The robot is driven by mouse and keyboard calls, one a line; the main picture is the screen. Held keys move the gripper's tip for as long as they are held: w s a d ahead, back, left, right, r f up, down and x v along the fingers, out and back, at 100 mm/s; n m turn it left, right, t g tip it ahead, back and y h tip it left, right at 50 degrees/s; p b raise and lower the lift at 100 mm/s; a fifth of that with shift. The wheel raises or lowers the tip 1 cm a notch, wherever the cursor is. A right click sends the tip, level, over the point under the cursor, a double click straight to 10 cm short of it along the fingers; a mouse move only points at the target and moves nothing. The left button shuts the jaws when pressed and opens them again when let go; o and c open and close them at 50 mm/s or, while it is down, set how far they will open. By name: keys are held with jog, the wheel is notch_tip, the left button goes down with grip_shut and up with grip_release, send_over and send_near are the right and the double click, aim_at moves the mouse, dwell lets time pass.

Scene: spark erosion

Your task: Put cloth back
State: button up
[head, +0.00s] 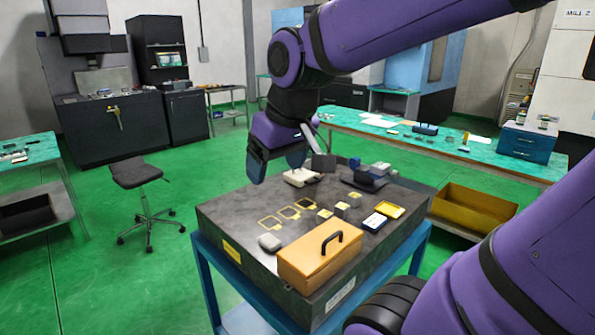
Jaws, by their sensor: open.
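A pale, lumpy thing (299,178) that looks like the cloth lies toward the back of the dark stone plate (225,213). My gripper (277,168) hangs from the purple arm above the plate's back left part, close to this pale thing. Its blue-grey fingers are apart, and I see nothing held between them. I cannot tell whether a finger touches the pale thing.
An orange box with a black handle (320,252) stands at the plate's front edge, with a small grey rounded thing (269,242) left of it. Small yellow-topped blocks (341,209), a yellow tray (389,210) and a dark device (364,179) occupy the right side.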

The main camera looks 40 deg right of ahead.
jog(key=s+a+r+t, duration=0.1)
jog(key=s, duration=0.6)
jog(key=shift+a+r, duration=0.15)
jog(key=shift+a, duration=0.15)
